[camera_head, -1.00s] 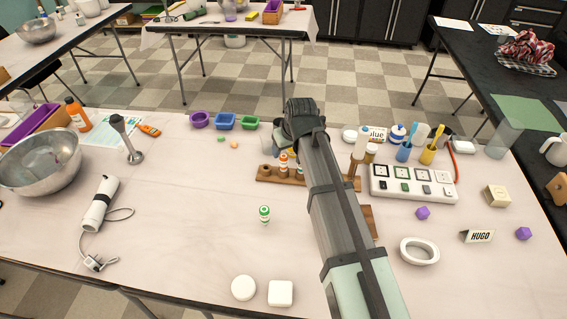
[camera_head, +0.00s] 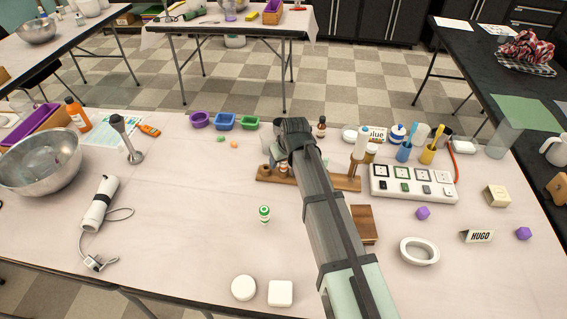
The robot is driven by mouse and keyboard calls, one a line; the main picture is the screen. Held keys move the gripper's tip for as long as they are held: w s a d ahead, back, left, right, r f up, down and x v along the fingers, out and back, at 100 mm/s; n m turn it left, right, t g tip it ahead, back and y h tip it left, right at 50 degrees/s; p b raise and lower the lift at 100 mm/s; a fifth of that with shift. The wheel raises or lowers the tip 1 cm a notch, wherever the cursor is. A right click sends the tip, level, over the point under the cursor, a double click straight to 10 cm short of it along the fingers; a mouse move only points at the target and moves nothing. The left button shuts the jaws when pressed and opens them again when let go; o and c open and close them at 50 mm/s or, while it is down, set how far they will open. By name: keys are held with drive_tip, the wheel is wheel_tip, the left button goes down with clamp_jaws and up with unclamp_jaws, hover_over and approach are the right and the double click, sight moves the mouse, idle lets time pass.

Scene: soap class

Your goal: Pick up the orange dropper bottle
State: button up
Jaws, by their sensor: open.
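A wooden rack (camera_head: 267,176) stands in the middle of the table. A small bottle with an orange label or band (camera_head: 284,169) is in it, partly covered by my gripper (camera_head: 287,154). Whether this is the orange dropper bottle is hard to tell at this size. My gripper is open, just above and behind the small bottle; its fingertips are mostly hidden by my own arm. A dark amber bottle with a black cap (camera_head: 322,128) stands behind the rack. A larger orange bottle (camera_head: 77,114) stands at the far left.
A green-and-white striped item (camera_head: 264,213) stands in front of the rack. A white panel (camera_head: 412,184) and cups with brushes (camera_head: 405,152) are to the right.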

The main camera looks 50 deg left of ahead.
drive_tip(key=shift+c, duration=0.2)
drive_tip(key=c, duration=1)
